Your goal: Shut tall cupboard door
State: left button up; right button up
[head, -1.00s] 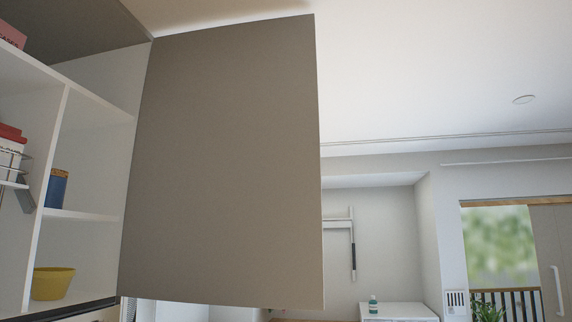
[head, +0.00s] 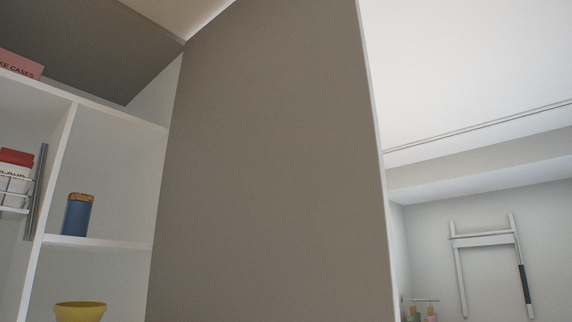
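The tall cupboard door (head: 270,170) is a flat grey-brown panel that stands open in the middle of the head view. Its hinge side meets the cupboard at the left, and its free edge is at the right. The white cupboard (head: 112,115) is open at the left, with its shelves showing. The top and bottom of the door are cut off by the picture. Neither of my grippers is in view.
On the shelves are a blue jar with a cork-like lid (head: 77,215), a yellow bowl (head: 80,312) and a wire rack (head: 15,195) holding packets. A pink box (head: 20,62) lies on top. A white wall rack (head: 487,262) hangs at the far right.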

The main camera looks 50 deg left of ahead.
aim_at(273, 205)
jog(key=i+u, duration=0.25)
jog(key=u, duration=0.2)
jog(key=i+l+u, duration=0.15)
jog(key=u, duration=0.35)
jog(key=i+l+u, duration=0.3)
jog(key=u, duration=0.15)
jog(key=i+l+u, duration=0.15)
jog(key=u, duration=0.3)
jog(key=l+u, duration=0.25)
jog(key=u, duration=0.2)
jog(key=i+l+u, duration=0.15)
jog(key=u, duration=0.3)
jog(key=k+l, duration=0.05)
jog(key=l, duration=0.05)
